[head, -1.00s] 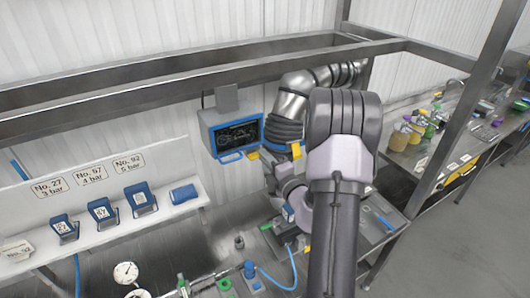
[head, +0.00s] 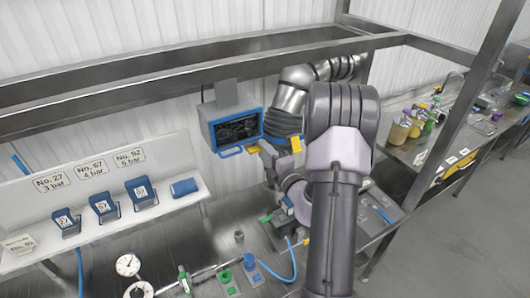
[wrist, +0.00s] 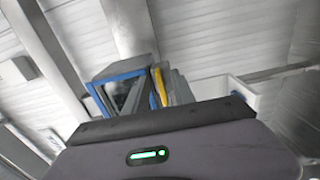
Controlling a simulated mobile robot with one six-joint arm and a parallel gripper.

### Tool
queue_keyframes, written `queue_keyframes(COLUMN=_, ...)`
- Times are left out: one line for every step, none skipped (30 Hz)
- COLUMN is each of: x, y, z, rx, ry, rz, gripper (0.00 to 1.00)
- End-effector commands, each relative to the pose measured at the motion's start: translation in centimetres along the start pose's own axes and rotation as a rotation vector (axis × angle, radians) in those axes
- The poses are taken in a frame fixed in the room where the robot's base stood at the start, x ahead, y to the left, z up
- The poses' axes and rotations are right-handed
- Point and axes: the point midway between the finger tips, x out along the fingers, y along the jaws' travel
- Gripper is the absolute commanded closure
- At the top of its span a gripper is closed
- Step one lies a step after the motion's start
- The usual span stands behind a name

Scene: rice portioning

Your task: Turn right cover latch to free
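A blue-framed unit with a dark screen-like face (head: 238,130) hangs below the steel frame in the head view. A yellow tab (head: 253,147) shows at its lower right corner and may be the right cover latch. In the wrist view a blue-framed box (wrist: 98,97) with a yellow strip (wrist: 160,87) stands beyond my gripper's dark body. In the head view my arm reaches toward the lower right of the unit. Grey parts stand beside the yellow strip; I cannot tell which are fingers. The fingertips and any contact with the latch are not clear.
Blue holders (head: 104,207) stand on a white shelf (head: 90,236) at left, under pressure labels. A gauge (head: 128,265), green and blue fittings and a blue hose (head: 290,262) lie on the bench below. Bottles (head: 398,131) stand on the right bench. A steel post (head: 465,100) rises at right.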

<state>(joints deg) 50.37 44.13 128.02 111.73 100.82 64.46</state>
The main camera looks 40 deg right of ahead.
Motion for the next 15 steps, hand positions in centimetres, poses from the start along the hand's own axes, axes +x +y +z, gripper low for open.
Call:
queue_keyframes(x=0.0, y=0.0, z=0.0, rx=0.000, ry=0.000, rz=0.000, gripper=0.69)
queue_keyframes(x=0.0, y=0.0, z=0.0, rx=0.000, ry=0.000, rz=0.000, gripper=0.69)
queue_keyframes(x=0.0, y=0.0, z=0.0, rx=0.000, ry=0.000, rz=0.000, gripper=0.69)
queue_keyframes(x=0.0, y=0.0, z=0.0, rx=0.000, ry=0.000, rz=0.000, gripper=0.69)
queue_keyframes(x=-0.1, y=0.0, z=0.0, rx=-0.001, ry=0.000, rz=0.000, gripper=0.69)
queue_keyframes(x=-0.3, y=0.0, z=0.0, rx=0.000, ry=-0.001, rz=0.000, gripper=0.69)
queue_keyframes(x=-0.6, y=-0.1, z=0.1, rx=0.000, ry=-0.002, rz=0.000, gripper=0.69)
queue_keyframes(x=-1.0, y=-0.1, z=0.1, rx=0.001, ry=-0.002, rz=-0.001, gripper=0.69)
queue_keyframes(x=-1.8, y=-0.2, z=0.1, rx=0.001, ry=-0.002, rz=-0.002, gripper=0.69)
queue_keyframes(x=-2.5, y=-0.2, z=0.2, rx=0.000, ry=-0.004, rz=-0.001, gripper=0.69)
queue_keyframes(x=-3.4, y=-0.3, z=0.1, rx=0.002, ry=-0.004, rz=-0.001, gripper=0.69)
queue_keyframes(x=-4.7, y=-0.4, z=0.2, rx=0.001, ry=-0.006, rz=-0.001, gripper=0.69)
queue_keyframes(x=-5.7, y=-0.4, z=0.2, rx=0.002, ry=-0.006, rz=-0.001, gripper=0.69)
queue_keyframes(x=-6.8, y=-0.4, z=0.2, rx=0.002, ry=-0.007, rz=-0.001, gripper=0.69)
queue_keyframes(x=-8.2, y=-0.4, z=0.2, rx=0.001, ry=-0.008, rz=-0.001, gripper=0.69)
